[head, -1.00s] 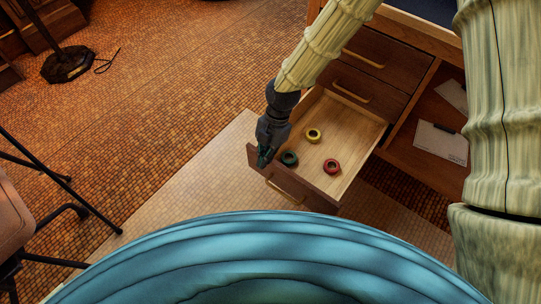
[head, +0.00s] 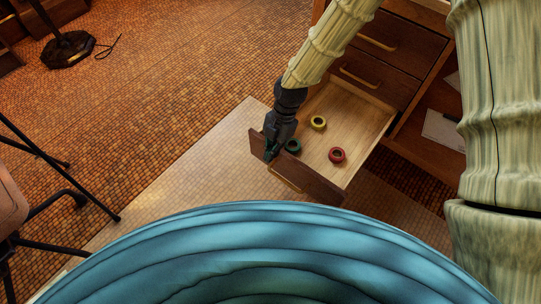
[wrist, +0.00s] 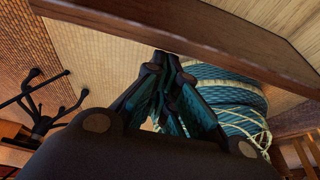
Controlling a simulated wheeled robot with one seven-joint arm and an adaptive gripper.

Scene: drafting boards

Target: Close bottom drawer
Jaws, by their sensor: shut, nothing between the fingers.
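The bottom drawer (head: 352,108) of the wooden desk is pulled out, with its light interior showing in the head view. Its dark front panel (head: 318,186) carries a bar handle (head: 284,179). My gripper (head: 270,153) is shut and empty, pointing down at the left end of that panel. Whether it touches the panel is unclear. In the wrist view, my dark green fingers (wrist: 172,62) are together, close beside the panel's long brown edge (wrist: 190,38). Yellow (head: 318,123), red (head: 337,155) and green (head: 293,146) tape rolls lie in the drawer.
Two shut drawers (head: 375,67) sit above the open one. An open compartment with papers (head: 441,129) is to their right. A chair (head: 12,208) with dark legs stands at left, and a lamp base (head: 66,50) is at far upper left. Floor left of the drawer is clear.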

